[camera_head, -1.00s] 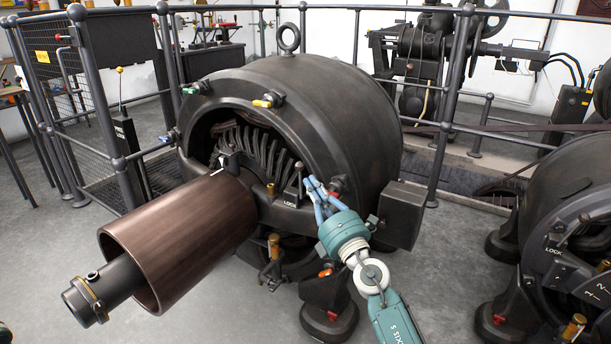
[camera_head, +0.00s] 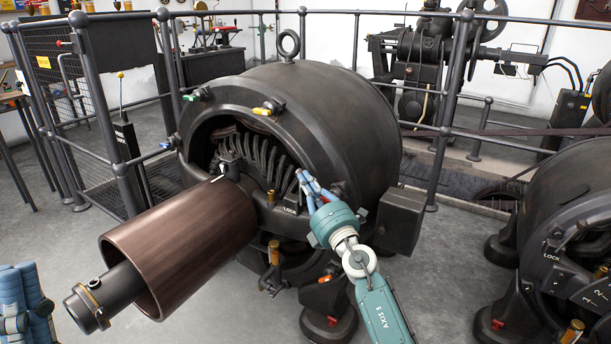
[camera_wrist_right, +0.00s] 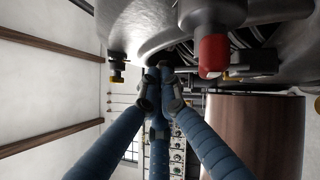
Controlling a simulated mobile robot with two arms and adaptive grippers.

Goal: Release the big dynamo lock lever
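The big dynamo (camera_head: 345,120) is a large dark round housing in the head view, with a copper-brown drum on its front. A white LOCK label (camera_head: 292,210) sits on its front ledge. The lock lever stood by this label a second ago and is now largely hidden by the right gripper's fingers. My right gripper (camera_head: 304,178) has its blue fingers at that spot. In the right wrist view the fingers (camera_wrist_right: 160,78) converge with their tips together; whether the lever is between them is unclear. My left gripper (camera_head: 24,305) is at the lower left corner, away from the dynamo, partly cut off.
The brown drum (camera_head: 185,245) juts out toward the lower left. A second dynamo (camera_head: 570,210) with its own LOCK label stands at the right. Railings (camera_head: 440,150) run behind. A red knob (camera_wrist_right: 213,55) is close to the right fingers. The floor at lower left is open.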

